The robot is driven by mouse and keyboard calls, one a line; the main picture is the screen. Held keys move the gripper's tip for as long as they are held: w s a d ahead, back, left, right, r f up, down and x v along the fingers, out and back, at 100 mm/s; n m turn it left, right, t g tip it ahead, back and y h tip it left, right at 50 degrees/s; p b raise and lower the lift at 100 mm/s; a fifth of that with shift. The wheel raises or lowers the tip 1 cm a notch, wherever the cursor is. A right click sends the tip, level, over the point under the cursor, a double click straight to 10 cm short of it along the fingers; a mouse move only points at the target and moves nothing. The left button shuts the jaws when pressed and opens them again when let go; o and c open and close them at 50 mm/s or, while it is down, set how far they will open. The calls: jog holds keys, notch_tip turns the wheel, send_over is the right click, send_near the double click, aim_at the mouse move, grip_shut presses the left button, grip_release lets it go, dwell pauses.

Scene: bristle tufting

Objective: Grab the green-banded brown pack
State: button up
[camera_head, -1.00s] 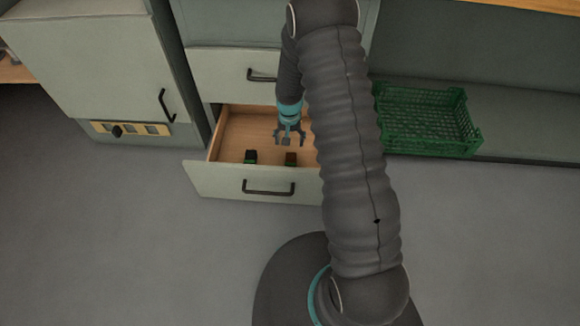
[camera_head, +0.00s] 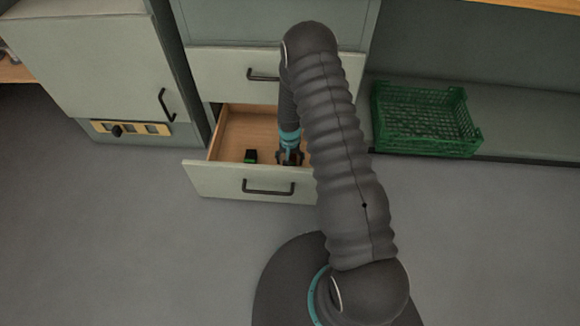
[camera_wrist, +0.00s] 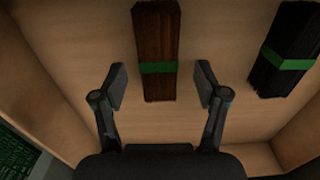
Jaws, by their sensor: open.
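The brown pack (camera_wrist: 157,35) with a green band lies in the open drawer, in the upper middle of the wrist view. My gripper (camera_wrist: 161,85) is open, with one finger on each side of the pack's near part; whether the fingers touch it I cannot tell, but gaps show on both sides. In the head view my gripper (camera_head: 289,158) reaches down into the drawer and hides the brown pack. A black pack (camera_wrist: 289,48) with a green band lies to the right in the wrist view; in the head view it is a dark block (camera_head: 250,156) left of my gripper.
The open wooden drawer (camera_head: 233,130) has walls close around the packs. Its front (camera_head: 225,181) has a black handle. A green crate (camera_head: 425,120) stands on the shelf at right. A closed drawer (camera_head: 225,70) sits above, and a cabinet (camera_head: 90,60) stands at left.

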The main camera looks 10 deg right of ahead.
notch_tip(320, 180, down, 4)
jog(key=shift+d+f, duration=0.1)
jog(key=shift+c, duration=0.3)
jog(key=c, duration=1.2)
